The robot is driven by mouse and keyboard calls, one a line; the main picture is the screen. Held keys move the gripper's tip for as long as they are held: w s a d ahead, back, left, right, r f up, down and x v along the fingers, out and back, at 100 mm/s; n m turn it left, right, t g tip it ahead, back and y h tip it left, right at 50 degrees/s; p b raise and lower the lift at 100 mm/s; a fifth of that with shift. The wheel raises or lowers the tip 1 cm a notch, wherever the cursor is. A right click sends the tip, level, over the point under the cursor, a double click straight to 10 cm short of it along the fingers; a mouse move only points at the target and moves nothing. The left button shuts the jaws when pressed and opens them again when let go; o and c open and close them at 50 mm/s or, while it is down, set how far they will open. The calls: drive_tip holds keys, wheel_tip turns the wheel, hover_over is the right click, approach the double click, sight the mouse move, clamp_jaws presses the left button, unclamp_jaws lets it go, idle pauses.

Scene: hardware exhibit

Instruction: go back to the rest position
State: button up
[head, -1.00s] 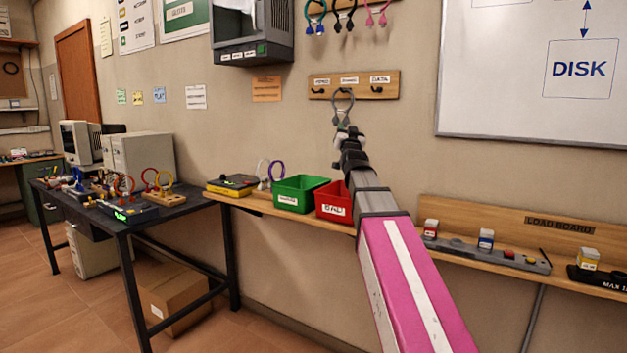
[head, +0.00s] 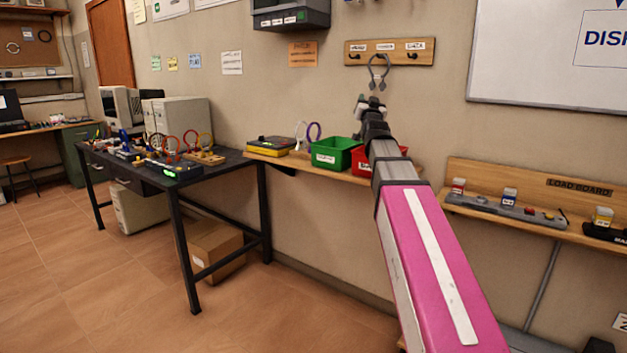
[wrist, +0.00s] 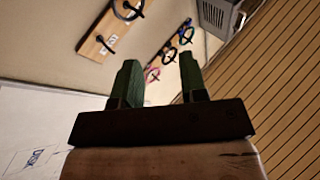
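My gripper (wrist: 159,62) is open in the wrist view, its two green fingers apart with nothing between them. In the head view my gripper (head: 368,102) is small, at the far end of my outstretched arm, just below a grey cable loop (head: 371,74). That loop hangs on the middle hook of a wooden hook board (head: 436,52) on the wall. The loop also shows at the top of the wrist view (wrist: 117,12), apart from the fingers. Whether the gripper touches anything outside its fingers cannot be told.
A shelf holds a green bin (head: 334,157) and a red bin (head: 362,163), partly hidden by my arm. A dark workbench (head: 226,164) with cable loops and computers stands left. The load board (head: 580,190) is right. The floor at front left is clear.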

drive_tip(key=f+g, duration=0.2)
drive_tip(key=f, duration=0.4)
drive_tip(key=f+g, duration=0.1)
drive_tip(key=f, duration=0.6)
drive_tip(key=f+n+g+y, duration=0.1)
drive_tip(key=f+g, duration=0.1)
drive_tip(key=f, duration=0.4)
drive_tip(key=shift+w+a+f+g, duration=0.1)
drive_tip(key=shift+a+f+g, duration=0.15)
drive_tip(key=shift+a+g, duration=0.1)
drive_tip(key=s+f+n+g, duration=0.1)
drive_tip(key=s+f+g, duration=0.2)
drive_tip(key=f, duration=0.6)
drive_tip(key=s+f+g, duration=0.3)
drive_tip(key=f, duration=0.7)
drive_tip(key=s+d+f+g, duration=0.1)
drive_tip(key=s+f+g, duration=1)
drive_tip(key=s+f, duration=1.2)
drive_tip(key=shift+f+n+h, duration=0.3)
drive_tip(key=shift+f, duration=0.25)
